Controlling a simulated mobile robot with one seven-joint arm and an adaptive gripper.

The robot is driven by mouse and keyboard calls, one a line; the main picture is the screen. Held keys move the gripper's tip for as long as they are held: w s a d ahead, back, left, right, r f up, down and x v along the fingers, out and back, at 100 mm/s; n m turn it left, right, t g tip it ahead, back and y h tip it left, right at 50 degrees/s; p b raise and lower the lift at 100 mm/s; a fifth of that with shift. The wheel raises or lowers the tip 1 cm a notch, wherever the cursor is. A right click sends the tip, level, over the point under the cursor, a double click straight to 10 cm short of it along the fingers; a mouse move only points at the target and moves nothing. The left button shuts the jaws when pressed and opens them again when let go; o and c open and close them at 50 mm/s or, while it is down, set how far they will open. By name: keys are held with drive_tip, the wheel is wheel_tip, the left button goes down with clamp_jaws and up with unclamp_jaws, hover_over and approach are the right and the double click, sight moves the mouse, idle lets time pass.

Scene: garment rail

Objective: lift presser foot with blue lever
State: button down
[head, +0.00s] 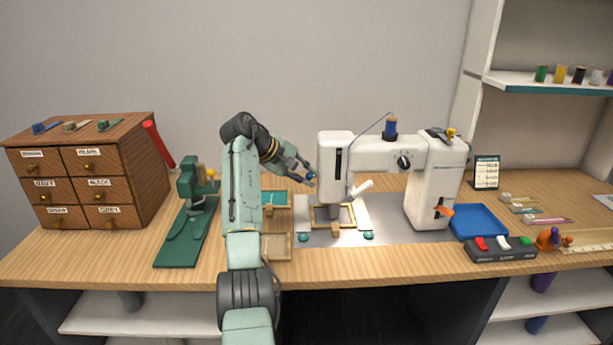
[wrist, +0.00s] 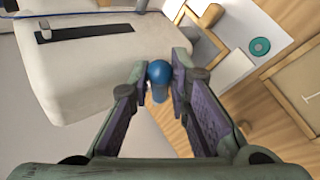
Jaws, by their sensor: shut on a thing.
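The white sewing machine (head: 420,180) stands on the table right of centre. My gripper (head: 306,178) is at the left side of its head. The blue lever's round knob (head: 311,175) shows between my fingertips. In the wrist view, my gripper (wrist: 160,80) is shut on the blue lever (wrist: 159,72), with a finger on each side of the ball. The machine head (wrist: 85,75) fills the upper left of that view. The presser foot (head: 335,226) appears as a small part low under the head, over a wooden frame (head: 318,218); its exact height is unclear.
A green press (head: 188,215) and a wooden drawer cabinet (head: 85,175) stand to the left. A blue tray (head: 478,222) and a switch box (head: 500,250) are to the right. A white lever (head: 362,187) sticks out from the machine's right side of the head.

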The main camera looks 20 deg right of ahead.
drive_tip(key=c, duration=1.5)
unclamp_jaws()
drive_tip(key=shift+c, duration=0.2)
drive_tip(key=v, duration=0.8)
